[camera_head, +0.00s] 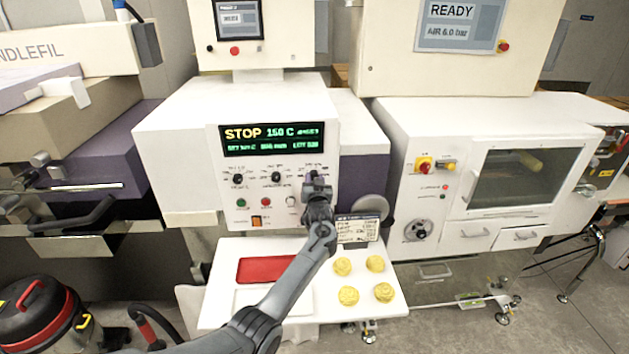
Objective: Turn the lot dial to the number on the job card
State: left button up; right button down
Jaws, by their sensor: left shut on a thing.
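My left gripper (317,185) is at the right end of the upper knob row on the white control panel (225,180). It is shut on a knob there, apparently the lot dial, which the gripper mostly hides. The dark display (272,138) above reads STOP and 150 C; its lower line has a LOT number too blurred to read surely. The job card (358,229) stands on the shelf below and right of the panel, partly behind my left arm. Its print is too small to read. My right gripper is not in view.
The white shelf (222,310) holds a red tray (268,270) and several yellow round pieces (342,266). A white cabinet (470,135) stands to the right.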

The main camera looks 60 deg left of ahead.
pick_arm(q)
jog(key=o, duration=1)
jog(key=shift+o, duration=0.2)
jog(key=b+v, duration=0.1)
jog(key=v, duration=0.9)
jog(key=shift+s+d, duration=0.15)
jog(key=shift+d, duration=0.25)
